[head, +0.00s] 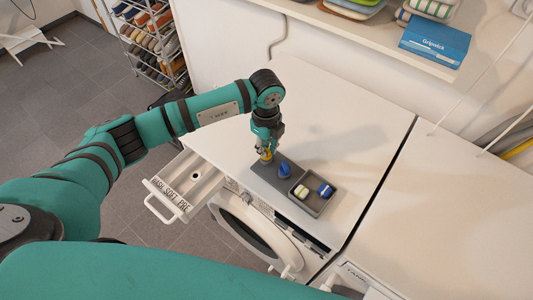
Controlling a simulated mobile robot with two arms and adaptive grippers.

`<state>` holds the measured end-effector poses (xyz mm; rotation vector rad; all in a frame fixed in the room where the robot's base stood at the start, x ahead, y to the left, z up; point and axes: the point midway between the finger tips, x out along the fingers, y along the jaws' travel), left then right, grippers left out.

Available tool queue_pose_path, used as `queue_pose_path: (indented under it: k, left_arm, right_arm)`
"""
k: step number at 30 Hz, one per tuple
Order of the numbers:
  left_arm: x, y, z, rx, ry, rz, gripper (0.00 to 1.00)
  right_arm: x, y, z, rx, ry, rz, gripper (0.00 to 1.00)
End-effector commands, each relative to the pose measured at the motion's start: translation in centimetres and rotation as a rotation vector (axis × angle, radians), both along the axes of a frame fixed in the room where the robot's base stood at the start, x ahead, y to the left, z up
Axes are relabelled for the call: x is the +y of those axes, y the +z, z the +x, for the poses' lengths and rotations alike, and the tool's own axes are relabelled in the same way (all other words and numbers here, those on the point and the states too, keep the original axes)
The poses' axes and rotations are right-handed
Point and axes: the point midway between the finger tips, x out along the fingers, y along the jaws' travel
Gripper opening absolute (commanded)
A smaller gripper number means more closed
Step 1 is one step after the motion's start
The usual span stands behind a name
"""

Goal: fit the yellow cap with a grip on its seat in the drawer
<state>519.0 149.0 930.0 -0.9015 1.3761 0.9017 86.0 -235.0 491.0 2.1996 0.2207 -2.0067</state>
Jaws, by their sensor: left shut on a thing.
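My left gripper (267,150) points down over the top of the washing machine and is shut on the yellow cap (266,157). The cap is small and partly hidden by the fingers. It is at the back left end of a dark grey block (266,176); I cannot tell whether it touches the block. The white drawer (172,196), marked WASH, SOFT and PRE, is pulled out to the left of the gripper. A small dark round spot (196,177) shows inside it. My right gripper is not in view.
A blue cap-like piece (284,170) stands on the block, close to the gripper. A grey tray (317,212) beside it holds a pale piece (301,191) and a blue-and-white piece (325,190). The white top (345,115) behind is clear. A shoe rack (152,42) stands back left.

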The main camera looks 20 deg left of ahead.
Motion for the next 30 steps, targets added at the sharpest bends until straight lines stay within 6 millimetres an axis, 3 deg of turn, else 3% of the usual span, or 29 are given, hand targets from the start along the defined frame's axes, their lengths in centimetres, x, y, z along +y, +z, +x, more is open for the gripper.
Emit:
queue_pose_path:
  k: [30]
  left_arm:
    - [0.0,2.6,0.0,0.000,0.000,0.000,0.00]
  right_arm:
    - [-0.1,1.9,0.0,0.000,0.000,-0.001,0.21]
